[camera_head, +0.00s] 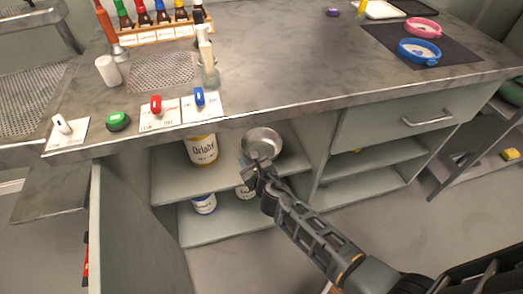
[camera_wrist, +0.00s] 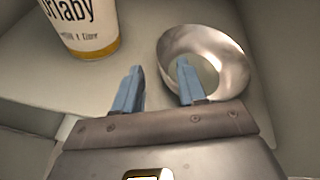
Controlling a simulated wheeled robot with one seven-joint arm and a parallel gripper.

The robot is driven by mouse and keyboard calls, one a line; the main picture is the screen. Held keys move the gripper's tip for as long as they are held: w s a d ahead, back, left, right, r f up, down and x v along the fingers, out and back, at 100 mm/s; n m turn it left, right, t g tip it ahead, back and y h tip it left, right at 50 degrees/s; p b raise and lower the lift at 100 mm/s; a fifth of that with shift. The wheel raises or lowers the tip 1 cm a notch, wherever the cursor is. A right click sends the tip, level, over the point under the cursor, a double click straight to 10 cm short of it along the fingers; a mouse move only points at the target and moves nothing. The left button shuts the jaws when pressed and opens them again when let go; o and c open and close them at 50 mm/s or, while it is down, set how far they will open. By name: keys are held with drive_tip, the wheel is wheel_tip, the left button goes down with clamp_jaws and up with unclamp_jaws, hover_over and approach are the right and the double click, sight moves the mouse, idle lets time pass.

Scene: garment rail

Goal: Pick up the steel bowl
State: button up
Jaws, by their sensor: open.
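The steel bowl (camera_head: 263,141) stands on the upper shelf inside the open cabinet under the counter. It is round, shiny and empty. In the wrist view the bowl (camera_wrist: 224,50) is at the upper right, its near part hidden by a finger. My gripper (camera_head: 249,166) is at the bowl's near side in the head view. In the wrist view my gripper (camera_wrist: 160,82) is open, with two blue fingers apart. The right finger overlaps the bowl's opening and the left finger is outside it, to the left. I cannot tell whether either finger touches the bowl.
A white and yellow "Orlaby" tub (camera_head: 203,149) stands left of the bowl on the same shelf. Smaller tubs (camera_head: 204,204) are on the lower shelf. The counter edge (camera_head: 300,105) overhangs the bowl. An open cabinet door (camera_head: 130,225) is at left, a partition (camera_head: 314,160) at right.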

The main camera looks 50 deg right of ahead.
sight(242, 147)
drive_tip(key=b+x, duration=0.2)
drive_tip(key=x, duration=0.5)
drive_tip(key=shift+b, duration=0.4)
drive_tip(key=shift+w+d, duration=0.15)
drive_tip(key=shift+w, duration=0.15)
clamp_jaws()
